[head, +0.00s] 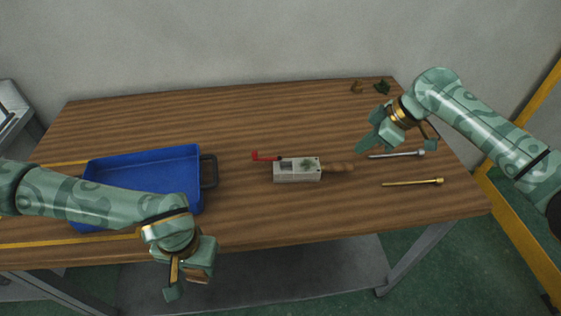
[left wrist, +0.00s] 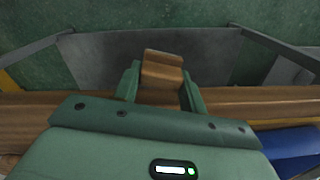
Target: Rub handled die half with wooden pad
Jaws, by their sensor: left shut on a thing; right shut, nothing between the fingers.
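The handled die half (head: 297,176) is a grey metal block lying flat near the table's middle. Its recesses face up and its wooden handle (head: 338,167) points right. My left gripper (head: 187,280) is in front of the table's front edge, below and left of the die half and well apart from it. It is shut on the wooden pad (left wrist: 162,72), a brown block between its fingers in the left wrist view. My right gripper (head: 372,142) is shut and empty above the table, to the right of the die half.
A blue tray (head: 150,153) stands at the left, partly hidden by my left arm. A red piece (head: 265,156) lies at the die half's back left. A silver rod (head: 398,154) and a brass rod (head: 413,182) lie at the right. Small dark pieces (head: 382,87) sit at the back right.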

